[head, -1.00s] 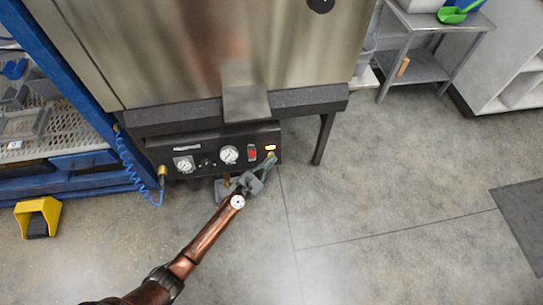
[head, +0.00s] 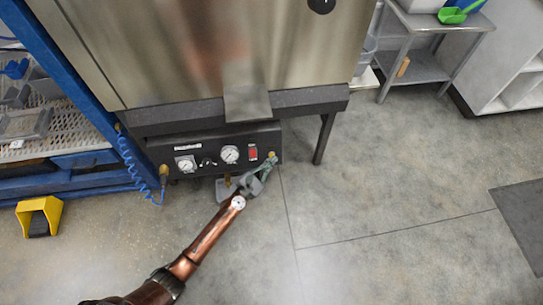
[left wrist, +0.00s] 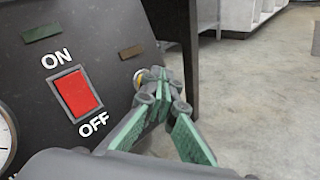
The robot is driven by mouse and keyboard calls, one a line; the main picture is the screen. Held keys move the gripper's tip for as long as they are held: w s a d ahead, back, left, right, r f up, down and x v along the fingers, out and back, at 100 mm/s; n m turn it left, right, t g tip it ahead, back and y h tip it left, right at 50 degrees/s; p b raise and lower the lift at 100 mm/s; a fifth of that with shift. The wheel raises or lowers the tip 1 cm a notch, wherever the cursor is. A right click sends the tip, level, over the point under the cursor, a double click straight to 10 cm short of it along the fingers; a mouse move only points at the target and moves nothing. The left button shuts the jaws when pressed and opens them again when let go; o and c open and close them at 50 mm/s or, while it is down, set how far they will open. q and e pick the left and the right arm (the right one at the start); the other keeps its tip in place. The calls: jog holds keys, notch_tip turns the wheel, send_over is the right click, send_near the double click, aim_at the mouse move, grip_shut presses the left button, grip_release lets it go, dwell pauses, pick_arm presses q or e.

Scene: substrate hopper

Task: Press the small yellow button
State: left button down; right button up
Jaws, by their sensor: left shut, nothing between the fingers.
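The small yellow button (head: 272,154) is at the right end of the black control panel (head: 208,166) under the steel hopper. In the left wrist view only a yellow edge of the button (left wrist: 138,80) shows; my fingertips hide the rest. My left gripper (head: 269,163) is shut and empty, its tips at the button and seemingly touching it. In the left wrist view the gripper (left wrist: 157,82) covers the button from the right. A small dull amber lamp (left wrist: 132,51) sits above the button, unlit. My right gripper is not in view.
A red ON/OFF switch (left wrist: 77,94) is left of the button, with gauges (head: 229,155) further left. A dark hopper leg (head: 324,138) stands to the right. A yellow foot pedal (head: 39,215) lies on the floor at left.

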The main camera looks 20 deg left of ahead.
pick_arm(q)
jog(key=shift+s+d+r, duration=0.1)
jog(key=shift+s+d, duration=0.05)
jog(key=shift+s, duration=0.05)
jog(key=s+d+p, duration=0.1)
jog(key=s+r, duration=0.1)
jog(key=s+d+p, duration=0.1)
jog(key=s, duration=0.1)
jog(key=shift+d+r+p, duration=0.25)
jog(key=shift+d+p, duration=0.05)
dwell(0.3)
dwell(0.6)
